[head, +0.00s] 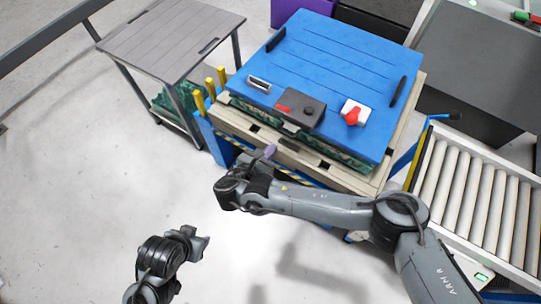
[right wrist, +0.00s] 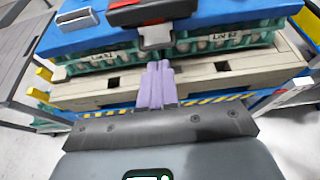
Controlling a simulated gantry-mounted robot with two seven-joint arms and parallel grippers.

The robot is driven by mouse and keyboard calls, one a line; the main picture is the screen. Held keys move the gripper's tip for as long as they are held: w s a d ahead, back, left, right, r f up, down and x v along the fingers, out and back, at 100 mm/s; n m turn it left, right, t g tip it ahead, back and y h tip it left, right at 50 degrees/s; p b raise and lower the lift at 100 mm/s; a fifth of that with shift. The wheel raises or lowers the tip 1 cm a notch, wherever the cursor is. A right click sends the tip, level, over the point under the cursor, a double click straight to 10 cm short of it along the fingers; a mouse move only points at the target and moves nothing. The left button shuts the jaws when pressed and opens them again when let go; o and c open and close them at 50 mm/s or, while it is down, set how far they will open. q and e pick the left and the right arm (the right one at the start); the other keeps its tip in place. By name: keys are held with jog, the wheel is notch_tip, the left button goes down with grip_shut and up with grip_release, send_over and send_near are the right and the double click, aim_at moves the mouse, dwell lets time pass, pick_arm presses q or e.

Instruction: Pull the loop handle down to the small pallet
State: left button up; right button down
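A grey loop handle (right wrist: 155,37) hangs below the black and red latch box (head: 299,110) at the front edge of the blue lid. Below it lies the small beige pallet (right wrist: 235,70), which also shows in the head view (head: 225,117). My right gripper (right wrist: 158,66) has purple fingers close together, with nothing seen between them. In the right wrist view its tips lie just below the loop, over the pallet's front; contact cannot be told. It also shows in the head view (head: 268,152). My left gripper (head: 203,240) is at the lower left, away from the stack; its fingers are unclear.
The blue lid (head: 335,60) covers green egg trays (right wrist: 220,43) on the pallet. A red knob (head: 352,116) stands on the lid. Yellow posts (head: 210,88) stand at the left, a roller conveyor (head: 470,195) at the right. A grey table (head: 170,38) stands back left.

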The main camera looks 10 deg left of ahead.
jog(key=b+x, duration=0.3)
jog(key=x, duration=0.1)
jog(key=b+x, duration=0.3)
jog(key=x, duration=0.2)
jog(key=shift+w+a+r+b, duration=0.15)
jog(key=shift+w+b, duration=0.2)
jog(key=shift+w, duration=0.35)
